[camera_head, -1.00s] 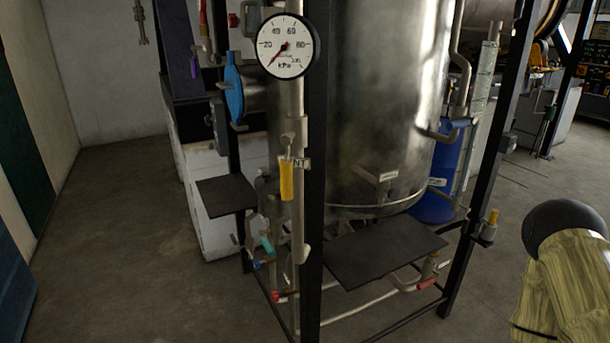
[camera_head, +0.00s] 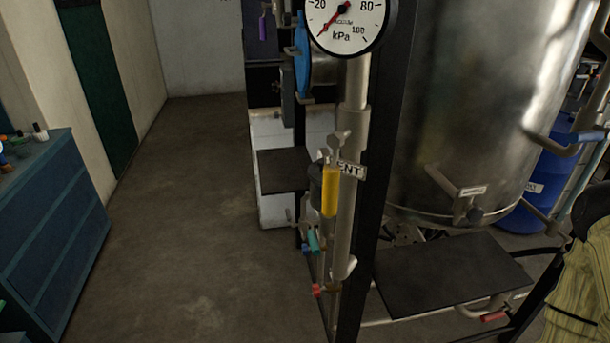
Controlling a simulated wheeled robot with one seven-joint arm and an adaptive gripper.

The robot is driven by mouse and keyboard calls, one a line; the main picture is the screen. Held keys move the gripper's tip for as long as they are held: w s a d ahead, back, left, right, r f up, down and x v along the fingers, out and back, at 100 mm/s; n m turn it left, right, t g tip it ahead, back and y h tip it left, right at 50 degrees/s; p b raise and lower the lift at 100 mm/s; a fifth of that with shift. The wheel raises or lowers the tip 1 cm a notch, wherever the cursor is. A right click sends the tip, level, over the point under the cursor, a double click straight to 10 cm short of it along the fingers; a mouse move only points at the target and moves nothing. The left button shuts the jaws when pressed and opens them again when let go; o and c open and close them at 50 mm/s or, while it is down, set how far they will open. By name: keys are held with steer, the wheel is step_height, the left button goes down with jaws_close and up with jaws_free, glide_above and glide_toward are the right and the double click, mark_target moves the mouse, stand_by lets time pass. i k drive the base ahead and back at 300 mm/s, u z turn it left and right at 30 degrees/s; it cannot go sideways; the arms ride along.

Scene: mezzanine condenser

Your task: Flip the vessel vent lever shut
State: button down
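The vent lever (camera_head: 330,192) has a yellow handle that hangs straight down, roughly along the pale vertical pipe (camera_head: 347,225). A white tag (camera_head: 352,171), partly covered and reading "ENT", sits beside the top of the handle. The lever's pivot is a small grey valve body (camera_head: 338,142) under the pressure gauge. The steel vessel (camera_head: 470,90) stands behind and to the right. My gripper is not in view. A yellowish sleeved part, likely my arm, shows at the lower right edge, apart from the lever.
A black frame post (camera_head: 375,200) stands just right of the lever. A round kPa gauge (camera_head: 346,22) is above it. Black plates (camera_head: 450,272) and (camera_head: 283,170) jut out low. A blue drawer cabinet (camera_head: 50,225) stands left. The floor (camera_head: 190,230) between is clear.

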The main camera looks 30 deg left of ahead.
mark_target(337, 139)
steer(key=u, duration=0.4)
steer(key=i, duration=0.4)
steer(key=u, duration=0.35)
